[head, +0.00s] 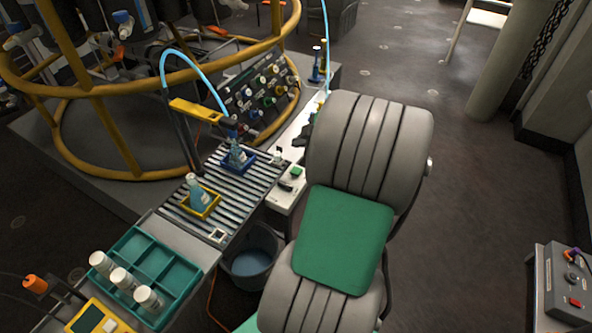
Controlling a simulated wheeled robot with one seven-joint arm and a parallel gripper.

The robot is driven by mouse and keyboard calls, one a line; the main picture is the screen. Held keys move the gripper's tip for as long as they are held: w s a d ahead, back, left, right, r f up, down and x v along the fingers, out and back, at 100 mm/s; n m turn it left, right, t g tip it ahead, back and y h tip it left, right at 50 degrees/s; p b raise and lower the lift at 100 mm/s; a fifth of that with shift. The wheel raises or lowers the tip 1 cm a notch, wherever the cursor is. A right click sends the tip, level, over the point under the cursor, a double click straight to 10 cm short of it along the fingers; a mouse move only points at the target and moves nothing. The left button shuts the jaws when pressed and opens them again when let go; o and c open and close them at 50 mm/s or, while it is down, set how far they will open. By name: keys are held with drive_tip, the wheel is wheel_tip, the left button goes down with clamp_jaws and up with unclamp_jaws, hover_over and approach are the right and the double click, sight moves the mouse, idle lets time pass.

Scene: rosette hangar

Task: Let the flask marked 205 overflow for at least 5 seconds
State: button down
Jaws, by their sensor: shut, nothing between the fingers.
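One small flask (195,192) with pale blue contents stands in a yellow square holder on the slatted bench top (224,199). A second flask (236,157) stands in a blue square holder farther back, below a dark nozzle (231,125) fed by a light blue hose (190,60). A yellow bar (196,110) reaches to that nozzle. I cannot read a number on either flask, so I cannot tell which is 205. I cannot tell whether liquid is running. I cannot make out my gripper.
A large grey ribbed shape with a green panel hides part of the bench's right side. A bucket (252,249) with bluish liquid stands below the bench. A teal tray (150,262) holds several white-capped jars. A yellow railing (150,90) rings the back left.

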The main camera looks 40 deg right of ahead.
drive_tip(key=b, duration=0.4)
hover_over(293, 167)
drive_tip(key=s, duration=0.3)
drive_tip(key=f, duration=0.7)
drive_tip(key=shift+w+f, duration=0.2)
drive_tip(key=shift+f, duration=0.1)
drive_tip(key=shift+f+b, duration=0.4)
idle(0.4)
drive_tip(key=shift+f+b, duration=0.35)
drive_tip(key=shift+b, duration=0.2)
drive_tip(key=shift+f+b, duration=0.5)
idle(4.3)
